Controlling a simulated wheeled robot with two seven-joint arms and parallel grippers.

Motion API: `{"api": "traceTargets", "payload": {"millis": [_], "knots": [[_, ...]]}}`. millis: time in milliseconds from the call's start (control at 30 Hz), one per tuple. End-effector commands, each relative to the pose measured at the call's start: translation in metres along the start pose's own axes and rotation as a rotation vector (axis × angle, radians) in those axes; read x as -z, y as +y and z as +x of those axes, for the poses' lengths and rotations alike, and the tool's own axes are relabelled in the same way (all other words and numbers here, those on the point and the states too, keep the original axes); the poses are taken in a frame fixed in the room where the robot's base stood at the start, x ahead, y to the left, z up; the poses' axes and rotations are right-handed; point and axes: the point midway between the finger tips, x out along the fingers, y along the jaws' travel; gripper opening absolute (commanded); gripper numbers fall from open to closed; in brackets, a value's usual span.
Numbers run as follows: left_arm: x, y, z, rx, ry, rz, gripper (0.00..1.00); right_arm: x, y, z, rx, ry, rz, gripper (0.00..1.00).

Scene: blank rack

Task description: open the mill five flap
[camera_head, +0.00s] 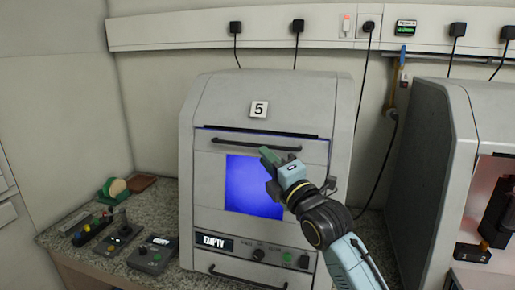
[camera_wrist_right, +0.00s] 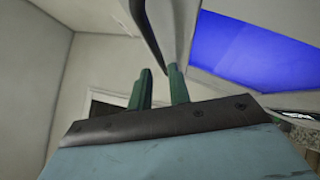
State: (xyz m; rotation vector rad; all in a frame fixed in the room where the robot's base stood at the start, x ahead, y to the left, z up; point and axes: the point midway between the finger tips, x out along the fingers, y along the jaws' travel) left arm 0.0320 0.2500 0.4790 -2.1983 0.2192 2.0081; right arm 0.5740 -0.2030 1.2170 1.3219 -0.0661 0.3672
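Mill five is the grey machine marked with a "5" plate (camera_head: 259,109). Its front flap (camera_head: 205,170) looks shut, with a blue-lit window (camera_head: 240,187) and a dark bar handle (camera_head: 235,144) along its top. My right gripper (camera_head: 268,156) is in front of the flap, just below the right half of the handle. In the right wrist view its two green fingers (camera_wrist_right: 159,80) stand apart with nothing seen between them. The blue window (camera_wrist_right: 255,50) shows at upper right there. Whether a finger touches the handle or flap I cannot tell. My left gripper is not in view.
A "DIRTY" display (camera_head: 217,242), knobs and a lower bar handle (camera_head: 245,277) are below the window. Control boxes (camera_head: 152,254) stand on the speckled counter (camera_head: 180,205) at left. Another grey machine (camera_head: 430,165) stands at right. Cables hang from the wall trunking (camera_head: 200,30).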

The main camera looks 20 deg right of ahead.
Motion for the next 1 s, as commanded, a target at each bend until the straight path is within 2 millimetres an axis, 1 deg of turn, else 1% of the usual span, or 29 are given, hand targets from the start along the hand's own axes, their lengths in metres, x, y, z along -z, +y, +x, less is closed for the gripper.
{"api": "traceTargets", "payload": {"millis": [33, 100, 200, 333, 467, 700, 833, 867, 1000], "knots": [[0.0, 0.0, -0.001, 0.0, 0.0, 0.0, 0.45, 0.0, 0.001, 0.01, -0.001, -0.001, 0.003, 0.19], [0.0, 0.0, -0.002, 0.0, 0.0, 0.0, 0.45, 0.0, 0.001, 0.022, 0.0, -0.001, 0.002, 0.19], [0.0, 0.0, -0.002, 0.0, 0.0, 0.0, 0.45, 0.0, 0.0, 0.034, 0.001, 0.0, 0.002, 0.19], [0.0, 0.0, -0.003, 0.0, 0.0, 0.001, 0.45, 0.0, 0.0, 0.044, 0.001, 0.0, 0.002, 0.19], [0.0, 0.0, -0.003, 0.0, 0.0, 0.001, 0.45, 0.0, -0.001, 0.048, 0.001, 0.0, 0.0, 0.19], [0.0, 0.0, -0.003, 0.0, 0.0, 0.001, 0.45, 0.0, -0.001, 0.048, 0.001, 0.001, 0.0, 0.19], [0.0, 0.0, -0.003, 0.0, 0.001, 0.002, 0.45, 0.0, -0.001, 0.048, 0.002, 0.001, 0.001, 0.02], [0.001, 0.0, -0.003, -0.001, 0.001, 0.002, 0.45, 0.0, -0.001, 0.048, 0.002, 0.001, 0.001, 0.0], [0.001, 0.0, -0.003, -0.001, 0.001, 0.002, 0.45, 0.0, -0.001, 0.048, 0.002, 0.001, 0.001, 0.0]]}}
